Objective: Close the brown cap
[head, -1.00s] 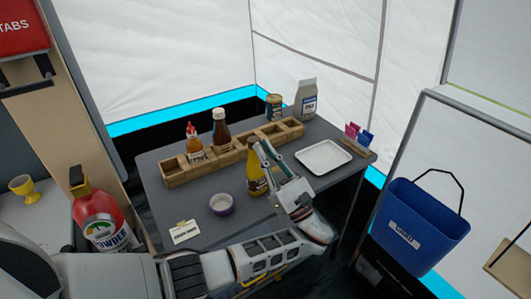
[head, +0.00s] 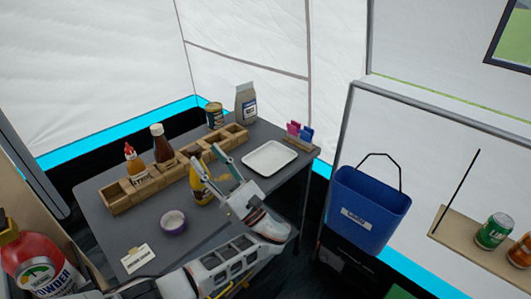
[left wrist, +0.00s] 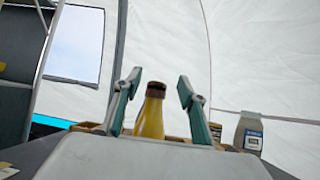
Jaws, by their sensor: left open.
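A yellow bottle (head: 202,193) stands on the grey table, partly hidden behind my left gripper in the head view. The left wrist view shows its yellow body (left wrist: 150,119) upright with the brown cap (left wrist: 156,89) at its top. Whether the cap is fully shut is too small to tell. My left gripper (head: 206,160) is open and empty. In the left wrist view its two fingers (left wrist: 158,82) stand on either side of the bottle's top, with visible gaps to it. My right gripper is not in view.
A white tray (head: 270,158) lies to the right, a purple bowl (head: 173,223) to the front left. A blue bucket (head: 368,209) hangs beyond the table.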

